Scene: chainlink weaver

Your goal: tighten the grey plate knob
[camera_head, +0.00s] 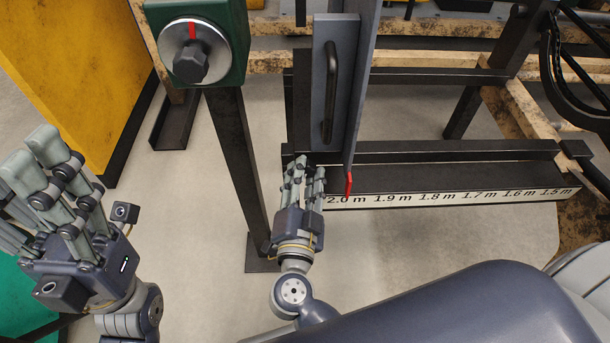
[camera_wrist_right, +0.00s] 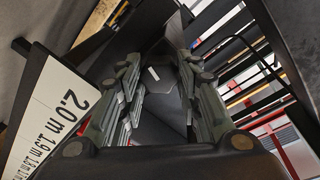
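An upright grey plate (camera_head: 320,75) with a black bar handle (camera_head: 330,90) stands at the centre of the head view. Its red pointer (camera_head: 349,184) is by the 2.0 m mark. My right gripper (camera_head: 306,170) is at the plate's lower end, fingers pointing up. In the right wrist view, a dark knob-like piece with a hexagonal face (camera_wrist_right: 158,74) lies between the spread fingers of this gripper (camera_wrist_right: 158,62). I cannot tell if they touch it. The gripper hides this piece in the head view. My left gripper (camera_head: 30,160) is open and empty at the left.
A green box (camera_head: 240,30) on a dark post carries a grey dial (camera_head: 222,38) with a dark hexagonal knob and red mark. A dark rail with a white length scale (camera_head: 450,196) runs right. A yellow cabinet (camera_head: 75,65) stands left.

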